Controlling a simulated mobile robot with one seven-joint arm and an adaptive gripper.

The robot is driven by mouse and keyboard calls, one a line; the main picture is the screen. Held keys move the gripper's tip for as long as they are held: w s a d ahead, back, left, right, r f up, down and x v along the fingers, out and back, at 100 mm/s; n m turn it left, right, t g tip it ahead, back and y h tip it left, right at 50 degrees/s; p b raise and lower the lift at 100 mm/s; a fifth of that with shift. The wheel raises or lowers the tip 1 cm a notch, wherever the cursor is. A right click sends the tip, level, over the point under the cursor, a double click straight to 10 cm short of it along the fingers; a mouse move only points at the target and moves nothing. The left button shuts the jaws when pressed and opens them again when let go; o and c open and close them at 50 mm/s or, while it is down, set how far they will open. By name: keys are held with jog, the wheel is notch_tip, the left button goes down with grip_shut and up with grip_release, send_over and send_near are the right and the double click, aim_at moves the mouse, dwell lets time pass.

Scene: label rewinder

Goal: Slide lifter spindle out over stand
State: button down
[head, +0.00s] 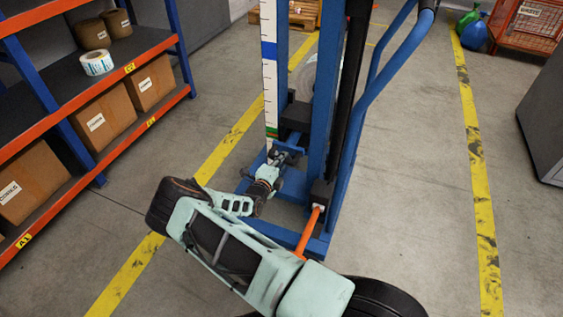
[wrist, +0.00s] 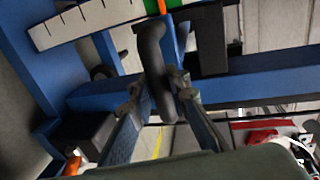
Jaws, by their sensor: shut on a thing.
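The blue lifter (head: 332,90) stands upright in the middle of the head view, with a white graduated scale (head: 268,60) on its left. My gripper (head: 279,152) is low at the left side of its mast, just below the scale. In the wrist view my gripper (wrist: 160,95) is closed around a dark curved handle (wrist: 151,50) in front of the blue frame. I cannot tell whether this handle belongs to the spindle. A pale round roll (head: 303,78) shows partly behind the mast. The spindle itself is not clearly visible, and I cannot identify a stand.
An orange lever (head: 309,231) sticks out at the lifter's foot, close to my arm. A blue push bar (head: 385,75) rises on the right. Shelving with boxes (head: 105,118) stands at left, a grey cabinet (head: 545,115) at right. The floor between yellow lines is free on the right.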

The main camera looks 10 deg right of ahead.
jog(key=shift+w+d+r, duration=0.1)
jog(key=shift+w+d, duration=0.05)
jog(key=c, duration=1.8)
grip_release()
jog(key=shift+c, duration=0.2)
jog(key=shift+s+a, duration=0.35)
jog(key=shift+s, duration=0.05)
jog(key=v, duration=1.1)
